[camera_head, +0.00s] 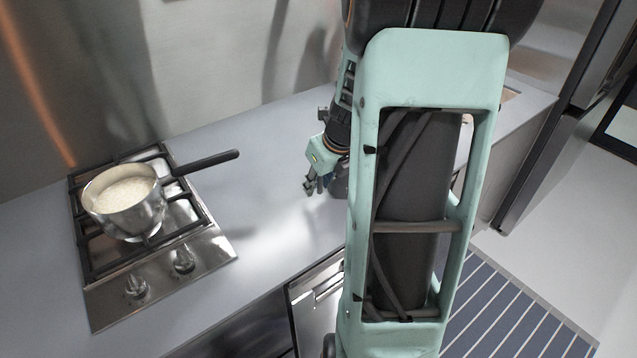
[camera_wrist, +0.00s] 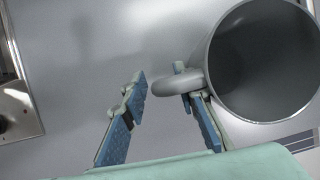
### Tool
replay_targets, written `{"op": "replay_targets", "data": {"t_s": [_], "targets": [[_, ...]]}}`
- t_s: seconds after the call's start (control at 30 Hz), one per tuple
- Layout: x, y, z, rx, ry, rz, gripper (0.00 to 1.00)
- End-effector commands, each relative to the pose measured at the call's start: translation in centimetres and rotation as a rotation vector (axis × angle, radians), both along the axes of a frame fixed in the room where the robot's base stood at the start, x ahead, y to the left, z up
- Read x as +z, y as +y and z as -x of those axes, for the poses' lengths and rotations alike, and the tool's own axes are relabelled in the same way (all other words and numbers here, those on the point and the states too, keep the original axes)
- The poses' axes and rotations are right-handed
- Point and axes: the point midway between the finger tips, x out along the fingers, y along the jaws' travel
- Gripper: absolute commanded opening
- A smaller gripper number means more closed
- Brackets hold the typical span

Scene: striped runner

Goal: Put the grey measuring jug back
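The grey measuring jug (camera_wrist: 262,62) is at the right of the wrist view, seen from above into its open, empty-looking mouth. Its handle (camera_wrist: 178,83) points left, toward my gripper. My gripper (camera_wrist: 166,98) is open, with its two blue-padded fingers apart. The handle overlaps the tip of the right finger in the picture; I cannot tell whether they touch. The left finger is clear of it. In the head view my gripper (camera_head: 313,186) is low over the counter, and my arm hides most or all of the jug.
A saucepan (camera_head: 124,200) with pale contents stands on the gas hob (camera_head: 200,245) at the left, its black handle pointing right. The grey counter (camera_head: 262,215) between hob and gripper is clear. A striped runner (camera_head: 505,318) lies on the floor at the lower right.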

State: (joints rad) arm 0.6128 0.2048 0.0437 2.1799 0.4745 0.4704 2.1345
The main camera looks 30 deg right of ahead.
Motion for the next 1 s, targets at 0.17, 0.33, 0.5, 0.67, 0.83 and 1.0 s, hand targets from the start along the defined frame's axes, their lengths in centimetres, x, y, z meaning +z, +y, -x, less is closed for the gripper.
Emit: {"op": "replay_targets", "data": {"t_s": [0.17,0.33,0.5,0.67,0.83,1.0], "targets": [[2.6,-0.1,0.9,-0.001,-0.004,0.003,0.27],[6.0,-0.1,2.2,-0.001,-0.006,0.003,0.27],[8.9,-0.1,3.5,-0.001,-0.005,0.003,0.27],[10.5,-0.1,4.3,-0.001,-0.003,0.002,0.27],[11.1,-0.1,4.6,0.0,-0.001,0.0,0.27],[11.1,-0.1,4.6,0.0,-0.001,0.001,0.27]]}}
